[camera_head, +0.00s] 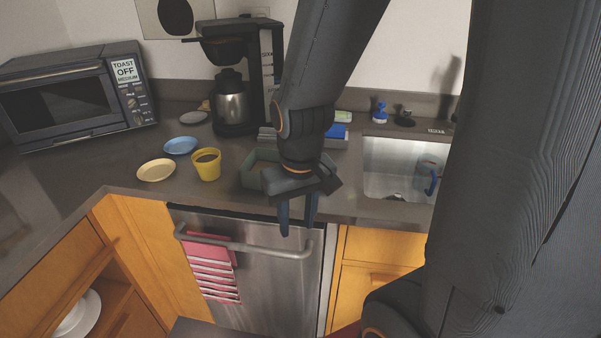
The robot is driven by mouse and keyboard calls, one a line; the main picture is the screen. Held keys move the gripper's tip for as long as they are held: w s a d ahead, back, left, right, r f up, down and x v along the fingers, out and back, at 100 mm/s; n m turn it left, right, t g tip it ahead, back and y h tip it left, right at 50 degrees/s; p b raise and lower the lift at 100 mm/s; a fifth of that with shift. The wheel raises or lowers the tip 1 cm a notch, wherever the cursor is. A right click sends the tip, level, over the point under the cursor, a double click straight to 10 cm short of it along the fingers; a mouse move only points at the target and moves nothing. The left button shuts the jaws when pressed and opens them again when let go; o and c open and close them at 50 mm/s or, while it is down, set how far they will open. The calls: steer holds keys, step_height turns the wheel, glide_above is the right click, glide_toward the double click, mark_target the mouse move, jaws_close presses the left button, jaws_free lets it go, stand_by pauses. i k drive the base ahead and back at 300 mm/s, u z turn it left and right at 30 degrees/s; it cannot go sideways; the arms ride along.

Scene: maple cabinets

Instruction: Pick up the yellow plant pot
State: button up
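The yellow plant pot (207,168) stands upright on the dark grey counter, with brown content showing at its top. It is left of the middle of the picture, near the counter's front edge. My gripper (298,218) is to the right of the pot and apart from it. It points down in front of the dishwasher, with its two fingers spread and nothing visible between them.
Left of the pot are a yellow plate (156,170) and a blue plate (180,145). A coffee maker (232,105) stands behind. A green tray (250,173) lies between pot and gripper. The dishwasher handle (250,247) juts out below; the sink (385,180) is right.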

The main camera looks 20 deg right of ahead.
mark_target(208, 165)
steer(key=k, duration=0.5)
steer(key=u, duration=2.05)
steer(key=i, duration=1.1)
steer(key=z, duration=2.15)
steer(key=i, duration=0.5)
steer(key=u, duration=0.1)
